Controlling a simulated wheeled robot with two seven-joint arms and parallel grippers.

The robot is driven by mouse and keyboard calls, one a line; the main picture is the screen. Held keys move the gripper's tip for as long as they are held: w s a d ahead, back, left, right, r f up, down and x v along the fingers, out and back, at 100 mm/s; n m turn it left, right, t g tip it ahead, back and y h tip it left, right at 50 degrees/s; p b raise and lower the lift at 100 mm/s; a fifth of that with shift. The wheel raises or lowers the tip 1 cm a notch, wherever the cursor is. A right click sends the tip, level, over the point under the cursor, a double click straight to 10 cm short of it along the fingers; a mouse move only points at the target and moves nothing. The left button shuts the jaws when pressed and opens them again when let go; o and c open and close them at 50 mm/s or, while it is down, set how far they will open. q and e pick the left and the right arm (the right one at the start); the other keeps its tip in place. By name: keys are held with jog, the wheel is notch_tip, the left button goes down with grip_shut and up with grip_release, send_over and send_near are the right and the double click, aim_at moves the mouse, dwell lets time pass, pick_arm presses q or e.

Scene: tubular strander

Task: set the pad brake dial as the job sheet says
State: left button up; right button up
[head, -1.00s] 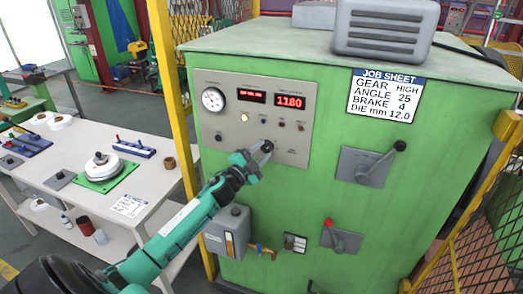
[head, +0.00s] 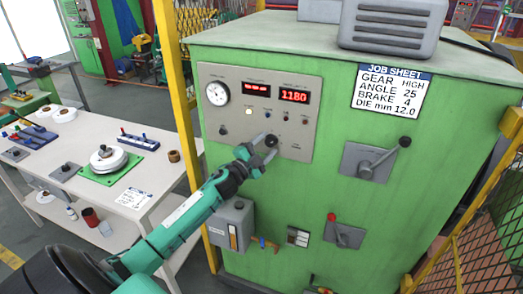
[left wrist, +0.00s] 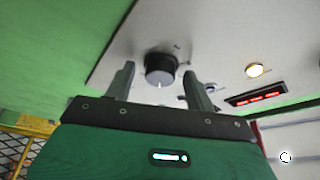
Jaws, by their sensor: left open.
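The job sheet (head: 392,91) on the green cabinet reads GEAR HIGH, ANGLE 25, BRAKE 4, DIE mm 12.0. A black round dial (head: 271,141) sits low on the grey control panel (head: 222,130). My left gripper (head: 265,143) is open in front of it, one finger to each side. In the left wrist view the dial (left wrist: 160,68) lies between and beyond the fingertips, apparently untouched, with a white pointer mark. Its scale and label are too small to read. My right gripper is not in view.
The panel also carries a round gauge (head: 218,93), a red display reading 1180 (head: 294,96) and a lit button (head: 249,112). Two levers (head: 375,161) (head: 345,232) stand out at the right. A grey box (head: 231,224) is below the panel. A yellow post (head: 184,125) stands at the left.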

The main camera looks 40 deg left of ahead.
pick_arm(q)
jog(key=shift+s+a+f+b, duration=0.1)
jog(key=shift+s+f+b, duration=0.2)
jog(key=shift+s, duration=0.3)
jog(key=b+v, duration=0.4)
jog(key=v, duration=0.8)
jog(key=shift+s+b, duration=0.3)
